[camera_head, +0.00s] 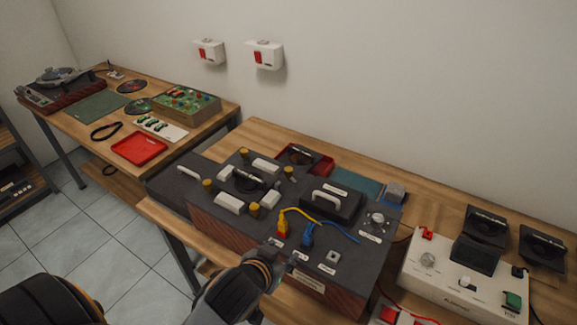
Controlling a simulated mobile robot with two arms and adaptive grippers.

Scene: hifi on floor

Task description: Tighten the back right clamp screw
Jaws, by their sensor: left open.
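The dark hi-fi box (222,226) sits on the wooden bench. On its top, several brass-yellow clamp screws stand around a black round speaker driver (248,180). The back right clamp screw (288,171) is upright, with a white block beside it. The others are the back left screw (244,153), the front left screw (208,184) and the front right screw (254,210). My left gripper (281,253) is open at the box's front edge, near the yellow and blue plugs and well apart from the back right screw. My right gripper is not in view.
A white test unit (450,272) is at right. Another bench with a red tray (139,149) is at left.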

